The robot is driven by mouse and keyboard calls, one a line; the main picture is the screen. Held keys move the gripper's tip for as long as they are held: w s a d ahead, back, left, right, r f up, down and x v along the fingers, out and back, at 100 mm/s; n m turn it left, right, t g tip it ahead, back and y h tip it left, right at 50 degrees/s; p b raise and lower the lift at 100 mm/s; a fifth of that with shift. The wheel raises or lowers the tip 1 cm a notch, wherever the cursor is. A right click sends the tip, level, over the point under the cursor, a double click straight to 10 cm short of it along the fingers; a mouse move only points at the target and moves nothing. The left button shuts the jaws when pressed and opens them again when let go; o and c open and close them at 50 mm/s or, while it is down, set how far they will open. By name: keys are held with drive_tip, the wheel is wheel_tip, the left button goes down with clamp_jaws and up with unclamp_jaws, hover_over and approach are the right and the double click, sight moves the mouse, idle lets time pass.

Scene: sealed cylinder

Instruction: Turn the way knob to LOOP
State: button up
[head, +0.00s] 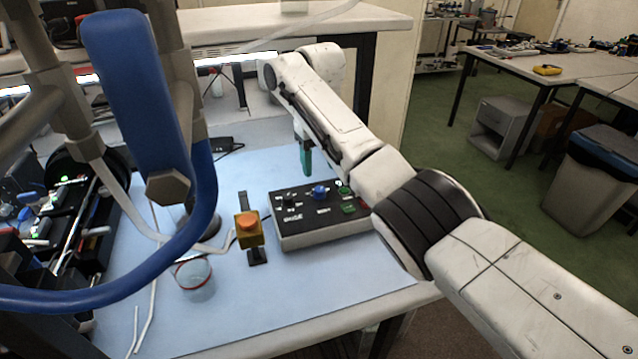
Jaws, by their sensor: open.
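A grey control box (290,242) with a black top panel stands on the light blue mat. Its panel carries a black knob (288,201) at the left, a blue knob (320,192) in the middle and green parts (346,191) at the right. White marks surround the knobs, but they are too small to read, so I cannot tell which is the way knob or where it points. My gripper (305,160) has teal fingers hanging down above the rear of the box, apart from the knobs. It is open and empty, and my arm partly hides it.
An orange button on a yellow block (249,231) stands just left of the box. A clear dish (192,272) sits further left. A blue tube (207,185) and metal posts fill the left foreground. The mat (275,295) in front of the box is clear.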

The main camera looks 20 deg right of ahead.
sight(320, 188)
wheel_tip(320, 188, down, 7)
drive_tip(key=shift+r, duration=0.1)
drive_tip(key=shift+c, duration=0.3)
clamp_jaws()
idle(0.4)
drive_tip(key=shift+n, duration=0.3)
drive_tip(key=n, duration=1.3)
drive_tip(key=shift+r, duration=0.1)
idle(0.4)
